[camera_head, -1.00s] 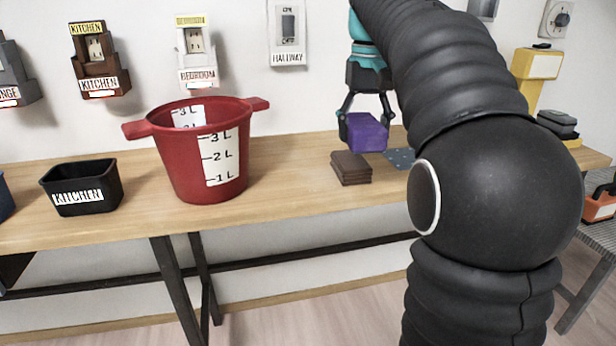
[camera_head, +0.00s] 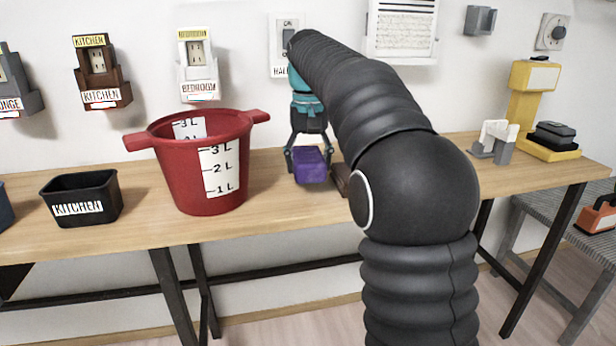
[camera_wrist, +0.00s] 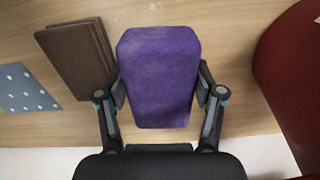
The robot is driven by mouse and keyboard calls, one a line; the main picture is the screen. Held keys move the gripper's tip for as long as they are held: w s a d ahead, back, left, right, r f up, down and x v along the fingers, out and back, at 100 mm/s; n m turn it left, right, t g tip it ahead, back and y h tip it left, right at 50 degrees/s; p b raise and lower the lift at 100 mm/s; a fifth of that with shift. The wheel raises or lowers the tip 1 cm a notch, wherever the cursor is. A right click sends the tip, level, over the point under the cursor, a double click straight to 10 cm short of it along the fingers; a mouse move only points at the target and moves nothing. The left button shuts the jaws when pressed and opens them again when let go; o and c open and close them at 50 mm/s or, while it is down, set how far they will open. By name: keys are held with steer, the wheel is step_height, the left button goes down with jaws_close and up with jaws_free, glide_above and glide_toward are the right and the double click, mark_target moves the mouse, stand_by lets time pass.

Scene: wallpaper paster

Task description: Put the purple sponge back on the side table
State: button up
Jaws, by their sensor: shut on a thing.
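The purple sponge (camera_head: 311,166) is a block held between the two fingers of my gripper (camera_head: 308,158). In the wrist view the sponge (camera_wrist: 158,78) fills the space between the fingertips of my gripper (camera_wrist: 160,92), shut on its sides. It is over the long wooden table (camera_head: 275,208), between the red bucket and a brown stack; I cannot tell whether it touches the tabletop. A grey woven side table (camera_head: 547,213) stands at the far right, partly out of frame, with an orange and black object (camera_head: 598,215) on it.
The red bucket (camera_head: 180,165) is left of my gripper. Brown sheets (camera_wrist: 75,58) and a dotted blue-grey cloth (camera_wrist: 25,88) lie beside the sponge. A black KITCHEN bin (camera_head: 82,198) is at left; a yellow stand (camera_head: 530,105) and grey-white blocks (camera_head: 495,142) are at right.

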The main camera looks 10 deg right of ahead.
steer(key=shift+f, duration=1.8)
steer(key=shift+f, duration=0.2)
steer(key=o, duration=1.2)
steer(key=shift+f+b, duration=0.1)
steer(key=shift+b, duration=0.25)
